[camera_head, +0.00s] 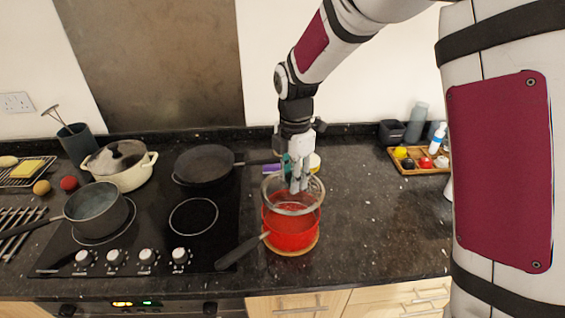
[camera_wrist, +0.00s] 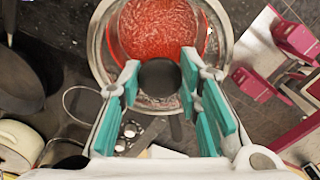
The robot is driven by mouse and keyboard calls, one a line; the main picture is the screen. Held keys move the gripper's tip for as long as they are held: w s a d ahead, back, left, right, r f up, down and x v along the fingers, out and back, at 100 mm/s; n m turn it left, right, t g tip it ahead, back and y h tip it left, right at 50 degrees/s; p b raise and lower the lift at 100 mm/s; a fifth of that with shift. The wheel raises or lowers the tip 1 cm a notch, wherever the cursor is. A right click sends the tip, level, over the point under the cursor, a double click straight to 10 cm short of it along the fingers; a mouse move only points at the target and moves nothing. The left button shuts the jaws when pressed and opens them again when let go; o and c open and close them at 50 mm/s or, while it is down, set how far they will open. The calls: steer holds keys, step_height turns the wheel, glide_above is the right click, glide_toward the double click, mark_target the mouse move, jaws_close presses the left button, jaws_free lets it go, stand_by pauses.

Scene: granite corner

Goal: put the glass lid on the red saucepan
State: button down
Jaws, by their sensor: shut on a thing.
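The red saucepan (camera_head: 291,236) stands on the worktop just right of the hob, its dark handle pointing to the lower left. The clear glass lid (camera_head: 270,192) is over its top, roughly level; I cannot tell whether its rim touches the pan. My gripper (camera_head: 297,186) points down from above and is shut on the lid's black knob. In the wrist view, the knob (camera_wrist: 159,76) sits between the teal finger pads. The red pan shows through the glass lid (camera_wrist: 97,45), toward the top of the picture rather than centred under it.
The black hob (camera_head: 150,235) holds a grey saucepan (camera_head: 97,208), a dark frying pan (camera_head: 204,164) and a cream pot (camera_head: 120,165). A purple item (camera_head: 272,169) is close behind the lid. A wooden tray (camera_head: 425,162) with small items stands at the back right. Worktop between is clear.

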steer(key=shift+w, duration=0.15)
steer(key=shift+a+f, duration=0.1)
steer(key=shift+f, duration=0.1)
steer(key=shift+f+b, duration=0.65)
steer(key=shift+f, duration=2.4)
steer(key=shift+f, duration=0.6)
steer(key=c, duration=0.6)
jaws_free()
steer(key=shift+r, duration=0.1)
steer(key=shift+r+p, duration=0.6)
steer(key=shift+r, duration=2.85)
